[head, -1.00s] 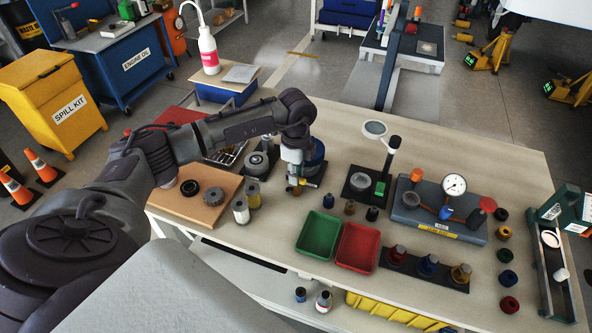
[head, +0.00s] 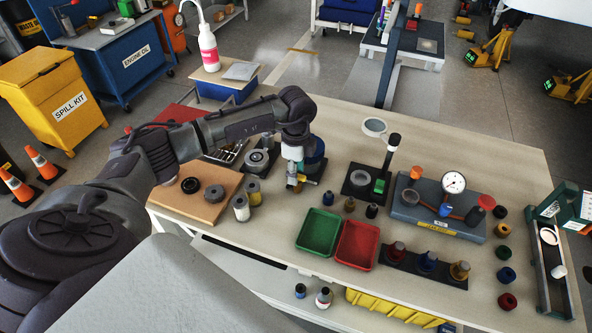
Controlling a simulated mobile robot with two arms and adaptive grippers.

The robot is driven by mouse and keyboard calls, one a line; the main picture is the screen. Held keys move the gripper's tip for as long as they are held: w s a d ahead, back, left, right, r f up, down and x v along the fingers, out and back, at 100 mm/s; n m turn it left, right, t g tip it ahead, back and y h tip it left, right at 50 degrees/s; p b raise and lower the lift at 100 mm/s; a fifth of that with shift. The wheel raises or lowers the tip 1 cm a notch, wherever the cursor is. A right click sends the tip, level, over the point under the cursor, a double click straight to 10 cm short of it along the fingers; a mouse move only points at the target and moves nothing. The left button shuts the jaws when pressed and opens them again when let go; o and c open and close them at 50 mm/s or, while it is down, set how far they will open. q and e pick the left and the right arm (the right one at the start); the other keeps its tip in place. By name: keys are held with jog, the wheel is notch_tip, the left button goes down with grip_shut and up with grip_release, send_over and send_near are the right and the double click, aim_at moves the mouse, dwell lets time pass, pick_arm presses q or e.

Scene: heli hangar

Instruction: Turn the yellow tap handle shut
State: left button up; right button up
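My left arm reaches in from the left, and its gripper (head: 293,182) points down over the workbench (head: 400,139). A blue round container (head: 316,158) stands just behind and right of the gripper, partly hidden by my wrist. A small yellow part (head: 301,178), which may be the tap handle, shows right at the fingertips. The fingers are small and overlap it, so I cannot tell whether they touch it or how far they are apart. My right gripper is out of view.
A green tray (head: 319,232) and a red tray (head: 357,245) lie in front. A magnifier stand (head: 388,160) and a gauge block (head: 425,218) are to the right.

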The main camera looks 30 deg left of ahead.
pick_arm(q)
jog(key=shift+r, duration=0.1)
notch_tip(320, 180, up, 12)
dwell(0.5)
dwell(0.5)
